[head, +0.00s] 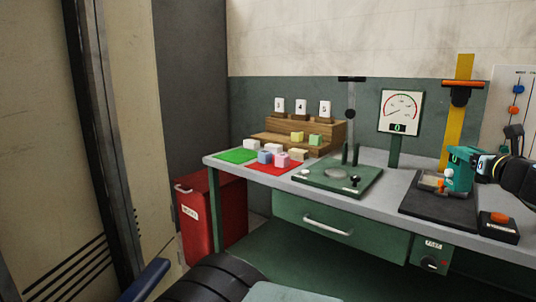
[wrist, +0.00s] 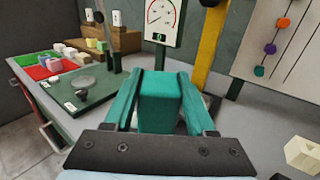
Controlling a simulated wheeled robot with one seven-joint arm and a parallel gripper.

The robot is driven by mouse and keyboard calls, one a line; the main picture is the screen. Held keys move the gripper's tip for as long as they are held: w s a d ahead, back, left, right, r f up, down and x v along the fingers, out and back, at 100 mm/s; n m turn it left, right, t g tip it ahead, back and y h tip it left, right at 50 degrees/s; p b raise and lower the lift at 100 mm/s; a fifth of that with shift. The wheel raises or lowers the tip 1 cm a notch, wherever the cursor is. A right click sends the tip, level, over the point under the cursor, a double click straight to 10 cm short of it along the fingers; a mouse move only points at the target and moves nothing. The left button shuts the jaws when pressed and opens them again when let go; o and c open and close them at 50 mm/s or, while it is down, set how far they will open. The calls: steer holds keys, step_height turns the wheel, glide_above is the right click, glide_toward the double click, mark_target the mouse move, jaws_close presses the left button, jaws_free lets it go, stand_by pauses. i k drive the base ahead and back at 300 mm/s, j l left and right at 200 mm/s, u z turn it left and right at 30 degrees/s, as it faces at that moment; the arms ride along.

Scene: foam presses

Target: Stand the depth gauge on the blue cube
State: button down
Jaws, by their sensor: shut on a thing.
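The depth gauge (head: 460,172) is a teal block with a small lit display, at the right of the head view above a dark mat. My gripper (head: 476,165) is shut on it. In the wrist view the gauge (wrist: 160,108) sits between my two teal fingers (wrist: 160,90). The blue cube (head: 264,157) stands at the left of the bench among pink, white and other pale cubes, well away from my gripper. Whether the gauge's lower end touches anything is unclear.
A green press plate (head: 338,180) with posts and a knob lies between the cubes and my gripper. A wooden stepped rack (head: 330,132) stands behind the cubes. A dial (head: 401,112) and yellow column (head: 455,125) rise behind.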

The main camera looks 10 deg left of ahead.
mark_target(266, 152)
steer(key=i, duration=0.9)
